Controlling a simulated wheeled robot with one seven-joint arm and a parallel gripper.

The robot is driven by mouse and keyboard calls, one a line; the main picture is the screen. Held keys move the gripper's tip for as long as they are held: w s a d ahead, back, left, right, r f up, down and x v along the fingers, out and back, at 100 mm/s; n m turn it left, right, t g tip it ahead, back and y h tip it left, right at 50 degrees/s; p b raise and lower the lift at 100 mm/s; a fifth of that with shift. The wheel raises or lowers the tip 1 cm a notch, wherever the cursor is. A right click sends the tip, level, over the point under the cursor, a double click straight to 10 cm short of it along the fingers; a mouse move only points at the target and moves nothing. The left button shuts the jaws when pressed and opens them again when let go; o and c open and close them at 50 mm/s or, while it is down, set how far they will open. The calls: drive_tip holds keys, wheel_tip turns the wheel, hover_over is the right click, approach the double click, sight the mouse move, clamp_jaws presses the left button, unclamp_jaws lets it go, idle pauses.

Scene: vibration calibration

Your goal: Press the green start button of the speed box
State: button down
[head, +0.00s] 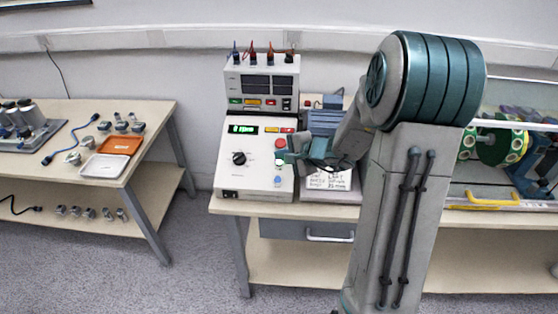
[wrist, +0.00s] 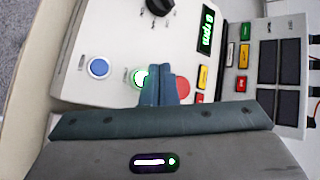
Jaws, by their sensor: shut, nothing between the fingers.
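The speed box (head: 235,175) is a pale sloped console on the bench, its green display (head: 243,129) reading "0 rpm". In the wrist view, the round green button (wrist: 138,76) looks lit and has a pale ring. It sits between a blue button (wrist: 98,67) and a red button (wrist: 184,90). My gripper (wrist: 161,84) is shut and empty. Its fingertips overlap the right edge of the green button in that view; I cannot tell whether they touch it.
A black knob (head: 239,158) is on the panel's left. A second instrument (head: 262,85) with several cables stands behind the box. A white label card (head: 328,181) lies just right of it. A side table (head: 60,165) with trays and parts stands at left, across a floor gap.

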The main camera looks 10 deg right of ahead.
drive_tip(key=r, duration=0.1)
drive_tip(key=s+r, duration=0.1)
drive_tip(key=r, duration=0.1)
drive_tip(key=shift+s+a+p, duration=0.15)
drive_tip(key=shift+a+p, duration=0.1)
drive_tip(key=shift+p, duration=0.15)
idle(0.5)
drive_tip(key=s+a+r+n+g, duration=0.25)
drive_tip(key=s+a+n, duration=0.2)
drive_tip(key=s, duration=0.25)
drive_tip(key=s+a+r+n+g, duration=0.25)
drive_tip(key=s+n, duration=0.25)
drive_tip(key=s, duration=0.3)
drive_tip(key=s+d+r+n+g+h, duration=0.1)
drive_tip(key=s+d+n+h, duration=0.3)
drive_tip(key=s, duration=0.7)
drive_tip(key=d+h, duration=0.2)
drive_tip(key=shift+s+r+n+g+h, duration=0.2)
drive_tip(key=shift+r+n+g+h, duration=0.1)
drive_tip(key=shift+r+n, duration=0.1)
